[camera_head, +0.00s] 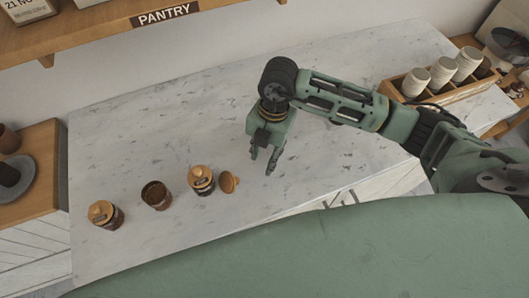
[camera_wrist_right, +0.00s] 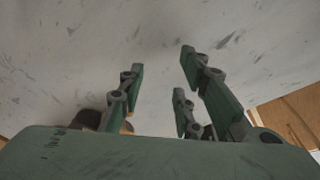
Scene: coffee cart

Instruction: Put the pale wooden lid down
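The pale wooden lid (camera_head: 229,182) is on the marble counter, just right of a lidded jar (camera_head: 203,182). It looks tilted; I cannot tell whether it leans on that jar. An open jar (camera_head: 156,196) with dark contents stands to the left, and another lidded jar (camera_head: 104,215) stands further left. My right gripper (camera_head: 265,162) is above the counter, right of the lid and apart from it. In the wrist view its fingers (camera_wrist_right: 158,98) are spread with nothing between them. My left gripper is not in view.
A wooden rack with several pale cups (camera_head: 441,72) stands at the back right, behind my right arm. A pantry shelf (camera_head: 110,28) runs along the top left. A wooden side surface (camera_head: 40,150) with a grey plate is at far left. The counter (camera_head: 170,120) behind the jars is clear.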

